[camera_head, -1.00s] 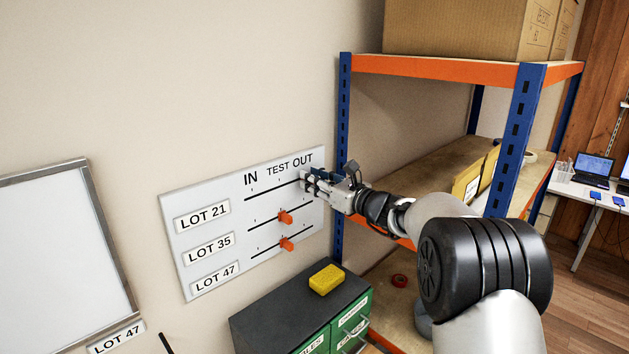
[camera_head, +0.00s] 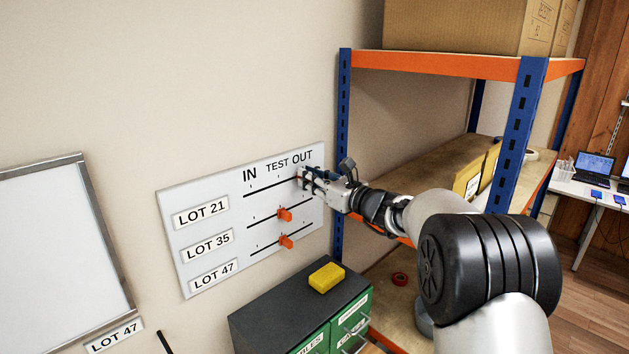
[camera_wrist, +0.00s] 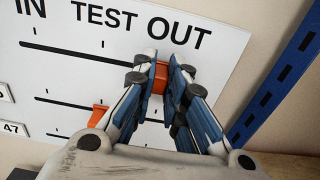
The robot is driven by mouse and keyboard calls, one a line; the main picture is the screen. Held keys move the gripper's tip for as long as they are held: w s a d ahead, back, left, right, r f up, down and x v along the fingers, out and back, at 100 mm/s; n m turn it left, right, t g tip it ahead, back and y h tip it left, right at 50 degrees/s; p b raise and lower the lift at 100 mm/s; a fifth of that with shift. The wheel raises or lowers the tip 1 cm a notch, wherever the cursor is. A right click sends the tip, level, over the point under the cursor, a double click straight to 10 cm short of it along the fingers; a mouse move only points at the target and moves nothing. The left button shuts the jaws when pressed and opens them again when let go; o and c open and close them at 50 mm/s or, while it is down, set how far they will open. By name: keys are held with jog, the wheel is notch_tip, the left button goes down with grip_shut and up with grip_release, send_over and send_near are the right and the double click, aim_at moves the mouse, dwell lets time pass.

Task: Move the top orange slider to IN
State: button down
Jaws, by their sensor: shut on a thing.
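The white slider board (camera_head: 240,175) hangs on the wall, with columns IN, TEST and OUT and rows LOT 21, LOT 35 and LOT 47. My gripper (camera_head: 303,178) is at the right end of the top slot, under OUT. In the wrist view my gripper (camera_wrist: 162,75) is shut on the top orange slider (camera_wrist: 161,78), a finger on each side. In the head view the gripper hides that slider. The middle orange slider (camera_head: 285,215) and the bottom orange slider (camera_head: 287,241) stand near TEST. The wrist view also shows one lower slider (camera_wrist: 99,116) at left.
A blue and orange shelf rack (camera_head: 343,130) stands close to the right of the board. Below is a dark cabinet (camera_head: 265,312) with a yellow sponge (camera_head: 326,277) on top. A whiteboard (camera_head: 60,260) hangs at left. The wall above the board is clear.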

jog(key=s+a+b, duration=0.9)
jog(key=s+a, duration=0.1)
jog(key=shift+s+a, duration=0.35)
jog(key=c, duration=1.7)
grip_release()
jog(key=shift+s+a, duration=0.1)
jog(key=shift+o, duration=0.5)
